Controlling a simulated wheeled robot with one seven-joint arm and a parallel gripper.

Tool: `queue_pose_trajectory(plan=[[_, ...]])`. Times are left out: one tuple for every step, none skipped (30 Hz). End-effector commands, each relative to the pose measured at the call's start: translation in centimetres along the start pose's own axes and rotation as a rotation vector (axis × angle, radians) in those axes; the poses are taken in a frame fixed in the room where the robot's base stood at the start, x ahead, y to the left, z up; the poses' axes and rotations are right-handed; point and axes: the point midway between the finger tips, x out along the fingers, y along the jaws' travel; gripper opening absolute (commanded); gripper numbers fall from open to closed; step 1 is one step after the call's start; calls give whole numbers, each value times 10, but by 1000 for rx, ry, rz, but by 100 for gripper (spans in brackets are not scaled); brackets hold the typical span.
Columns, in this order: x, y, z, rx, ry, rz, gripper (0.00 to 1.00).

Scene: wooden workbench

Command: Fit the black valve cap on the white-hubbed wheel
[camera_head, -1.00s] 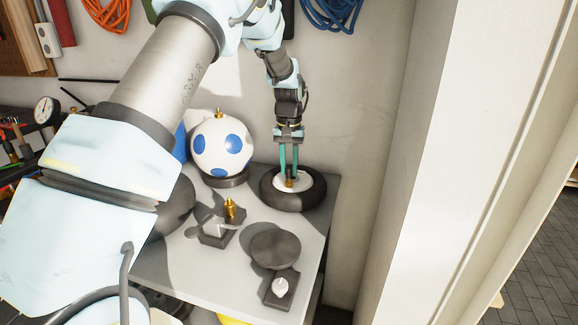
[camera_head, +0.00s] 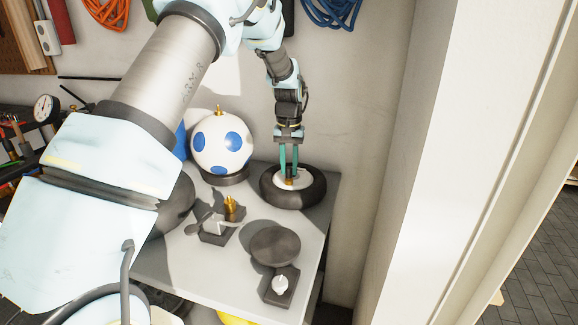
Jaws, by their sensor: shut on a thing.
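The white-hubbed wheel lies flat near the back right of the grey bench top, with a black tyre (camera_head: 312,194) around a white hub (camera_head: 303,179). My gripper (camera_head: 289,178) points straight down over the hub, its two teal fingers close together. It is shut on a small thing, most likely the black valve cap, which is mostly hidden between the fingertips. A small brass-coloured piece (camera_head: 289,183) shows right at the fingertips, low over the hub. I cannot tell whether the cap touches the valve or sits on it.
A white ball with blue spots (camera_head: 222,145) stands left of the wheel on a dark base. In front are a dark block with a silver piece (camera_head: 214,227), a brass fitting (camera_head: 230,208), a dark disc (camera_head: 275,246) and a block with a white-silver tip (camera_head: 279,287). A wall rises behind.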

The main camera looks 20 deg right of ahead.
Motion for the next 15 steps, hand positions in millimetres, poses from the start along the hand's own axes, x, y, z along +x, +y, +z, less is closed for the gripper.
queue_pose_trajectory(plan=[[0,0,0,0,0,0,0],[0,0,0,0,0,0,0],[0,0,0,0,0,0,0],[0,0,0,0,0,0,0],[0,0,0,0,0,0,0],[0,0,0,0,0,0,0],[0,0,0,0,0,0,0],[1,0,0,0,0,0,0],[1,0,0,0,0,0,0],[2,0,0,0,0,0,0],[2,0,0,0,0,0,0],[3,0,0,0,0,0,0],[3,0,0,0,0,0,0],[4,0,0,0,0,0,0],[5,0,0,0,0,0,0]])
